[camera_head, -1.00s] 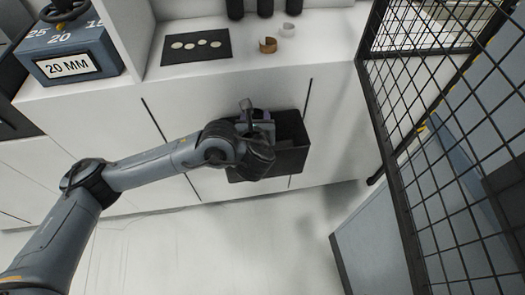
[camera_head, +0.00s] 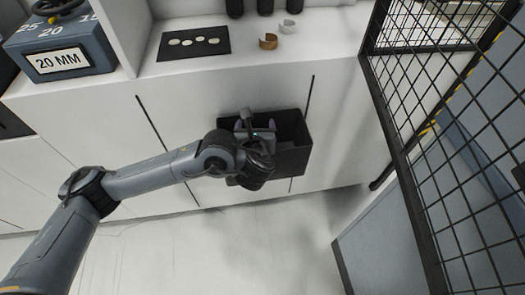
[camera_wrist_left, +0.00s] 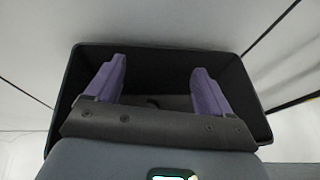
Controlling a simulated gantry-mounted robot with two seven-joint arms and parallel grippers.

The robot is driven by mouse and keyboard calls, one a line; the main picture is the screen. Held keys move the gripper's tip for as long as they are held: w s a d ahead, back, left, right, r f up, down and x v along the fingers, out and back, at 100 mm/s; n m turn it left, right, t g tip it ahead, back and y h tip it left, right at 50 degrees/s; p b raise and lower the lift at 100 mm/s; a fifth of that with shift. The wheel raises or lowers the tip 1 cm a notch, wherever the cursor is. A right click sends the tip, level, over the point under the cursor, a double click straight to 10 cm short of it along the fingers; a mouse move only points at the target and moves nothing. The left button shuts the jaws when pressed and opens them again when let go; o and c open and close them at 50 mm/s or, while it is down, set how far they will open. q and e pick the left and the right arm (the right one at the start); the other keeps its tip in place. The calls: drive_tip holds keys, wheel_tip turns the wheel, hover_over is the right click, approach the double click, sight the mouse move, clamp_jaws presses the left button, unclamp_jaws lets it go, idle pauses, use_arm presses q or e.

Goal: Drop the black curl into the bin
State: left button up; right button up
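The black bin (camera_head: 291,161) is mounted against the front of the white cabinet, and it also fills the middle of the left wrist view (camera_wrist_left: 255,100). My left gripper (camera_head: 256,124) is over the bin's opening. In the left wrist view its two purple fingers (camera_wrist_left: 158,85) are wide apart with nothing held between them. A small dark curved piece (camera_wrist_left: 154,101), which looks like the black curl, shows on the bin's floor between the fingers. My right gripper is in neither view.
A brown curl (camera_head: 268,42) and a white curl (camera_head: 288,27) lie on the white counter beside a dark mat (camera_head: 193,42) with several pale discs. A blue 20 MM block (camera_head: 62,57) stands at left. A black mesh fence (camera_head: 440,120) bounds the right.

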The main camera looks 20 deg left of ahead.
use_arm(q)
drive_tip(key=p+v, duration=0.6)
drive_tip(key=v, duration=0.4)
drive_tip(key=shift+s+r, duration=0.2)
drive_tip(key=shift+s, duration=0.15)
drive_tip(key=shift+d, duration=0.15)
